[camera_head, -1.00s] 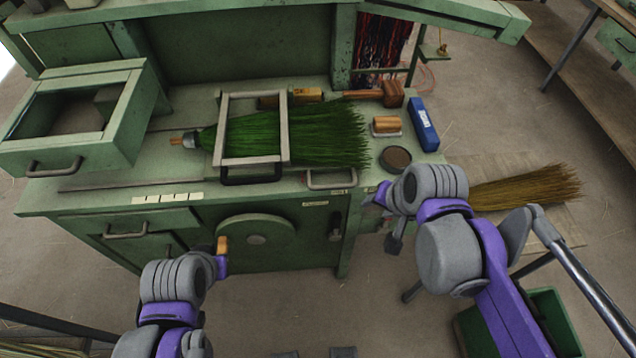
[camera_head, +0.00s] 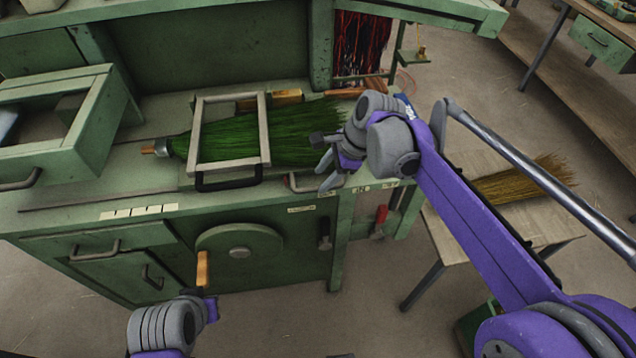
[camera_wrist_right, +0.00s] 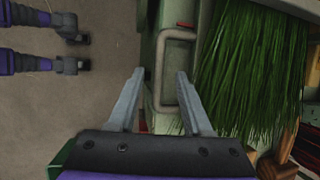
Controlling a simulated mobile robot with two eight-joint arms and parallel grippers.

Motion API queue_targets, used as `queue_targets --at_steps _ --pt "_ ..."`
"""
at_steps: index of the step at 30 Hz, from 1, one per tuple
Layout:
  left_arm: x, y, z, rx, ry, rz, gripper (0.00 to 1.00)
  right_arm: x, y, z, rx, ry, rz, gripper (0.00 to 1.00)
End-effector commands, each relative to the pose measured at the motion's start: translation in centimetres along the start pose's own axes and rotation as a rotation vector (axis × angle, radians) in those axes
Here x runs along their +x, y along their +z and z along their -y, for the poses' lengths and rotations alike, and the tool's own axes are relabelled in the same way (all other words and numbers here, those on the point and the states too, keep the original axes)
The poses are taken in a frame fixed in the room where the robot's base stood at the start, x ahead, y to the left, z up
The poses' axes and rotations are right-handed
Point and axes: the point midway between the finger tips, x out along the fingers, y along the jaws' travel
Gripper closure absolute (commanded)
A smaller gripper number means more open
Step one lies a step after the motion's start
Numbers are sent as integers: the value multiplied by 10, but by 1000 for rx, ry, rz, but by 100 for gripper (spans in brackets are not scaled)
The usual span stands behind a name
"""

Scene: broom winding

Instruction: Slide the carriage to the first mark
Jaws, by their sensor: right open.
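A pale rectangular frame (camera_head: 197,130) with a black handle (camera_head: 228,180) lies across the green broom (camera_head: 300,135) on the bench; I cannot tell for certain that it is the carriage. Pale mark tabs (camera_head: 138,211) sit along the bench's front edge at left. A grey loop handle (camera_head: 300,183) is on the front edge right of the frame. My right gripper (camera_head: 325,172) is open and empty beside that handle; the loop also shows by its fingers in the wrist view (camera_wrist_right: 163,75). My left gripper (camera_head: 207,300) is just below the wooden crank handle (camera_head: 203,268); its fingers are unclear.
An open green drawer (camera_head: 60,150) stands at the bench's left. A round crank disc (camera_head: 240,250) is on the bench front. A small wooden table (camera_head: 500,225) with a straw broom (camera_head: 525,180) is at right. Red strands (camera_head: 362,45) hang behind.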

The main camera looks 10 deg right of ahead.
Motion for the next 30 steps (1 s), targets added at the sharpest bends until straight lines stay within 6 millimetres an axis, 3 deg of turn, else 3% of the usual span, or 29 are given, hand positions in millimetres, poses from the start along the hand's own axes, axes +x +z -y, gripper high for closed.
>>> queue_targets --at_steps 3,7,18,26,30 --pt "2 1 0 0 0 1 100 20 0 0 -2 1 0 50" --pt "2 2 0 0 0 1 100 32 0 0 -1 0 -1 50" --pt "2 2 0 0 0 1 100 37 0 0 -1 -1 -1 50" --pt "2 2 0 0 0 1 100 37 0 0 -1 -1 -1 97" --pt "2 2 0 0 0 1 100 37 0 0 -1 -1 -1 100"
